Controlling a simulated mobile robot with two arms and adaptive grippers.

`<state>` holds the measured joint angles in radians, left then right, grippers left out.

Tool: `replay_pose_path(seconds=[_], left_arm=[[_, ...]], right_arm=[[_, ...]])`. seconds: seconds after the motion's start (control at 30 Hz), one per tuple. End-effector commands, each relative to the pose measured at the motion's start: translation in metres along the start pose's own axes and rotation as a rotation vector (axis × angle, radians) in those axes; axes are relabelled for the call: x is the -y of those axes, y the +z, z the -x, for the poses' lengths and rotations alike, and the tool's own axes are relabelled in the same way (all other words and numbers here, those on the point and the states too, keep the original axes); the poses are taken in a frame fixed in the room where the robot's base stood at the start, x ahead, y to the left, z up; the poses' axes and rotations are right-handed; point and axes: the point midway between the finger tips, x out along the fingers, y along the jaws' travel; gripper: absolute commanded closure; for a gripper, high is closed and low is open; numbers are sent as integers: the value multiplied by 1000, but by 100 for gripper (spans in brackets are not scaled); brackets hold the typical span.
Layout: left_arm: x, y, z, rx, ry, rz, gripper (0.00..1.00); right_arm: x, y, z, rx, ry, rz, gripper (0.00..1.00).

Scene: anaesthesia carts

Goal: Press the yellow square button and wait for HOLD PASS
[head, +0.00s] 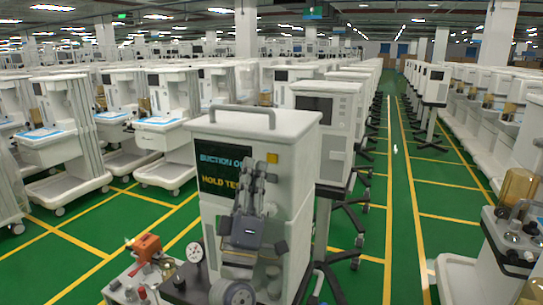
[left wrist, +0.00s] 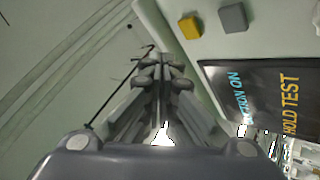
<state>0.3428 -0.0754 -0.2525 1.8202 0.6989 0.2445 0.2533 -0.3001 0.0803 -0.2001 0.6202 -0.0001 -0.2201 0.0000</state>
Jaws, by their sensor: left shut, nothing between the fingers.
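The yellow square button (head: 272,158) is on the front panel of the white cart unit (head: 300,160), right of its dark screen (head: 222,172). The screen shows "SUCTION ON" in blue, its end covered in the head view, and "HOLD TEST" in yellow. My left gripper (head: 259,174) is shut and empty in front of the panel, just below and left of the button. In the left wrist view, the shut fingers (left wrist: 160,62) lie apart from the yellow button (left wrist: 189,27), which has a grey square button (left wrist: 233,18) beside it. My right gripper is not in view.
A small bench with an orange part (head: 146,247) and a round gauge (head: 194,252) stands at the lower left. More carts stand close behind and to the left. A green aisle with yellow lines (head: 405,200) is open on the right.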

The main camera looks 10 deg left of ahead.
Motion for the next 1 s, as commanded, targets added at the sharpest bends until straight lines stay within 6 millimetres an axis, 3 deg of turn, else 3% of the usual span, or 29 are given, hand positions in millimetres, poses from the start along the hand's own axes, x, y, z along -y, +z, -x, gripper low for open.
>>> replay_pose_path(seconds=[0.33, 0.87, 1.0], left_arm=[[-12, -12, 17, 1, 0, 0, 100], [-12, -12, 16, 1, 0, 0, 100], [-7, -4, 24, 46, -17, -25, 100]], right_arm=[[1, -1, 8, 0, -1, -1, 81], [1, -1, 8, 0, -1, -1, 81], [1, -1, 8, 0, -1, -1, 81]])
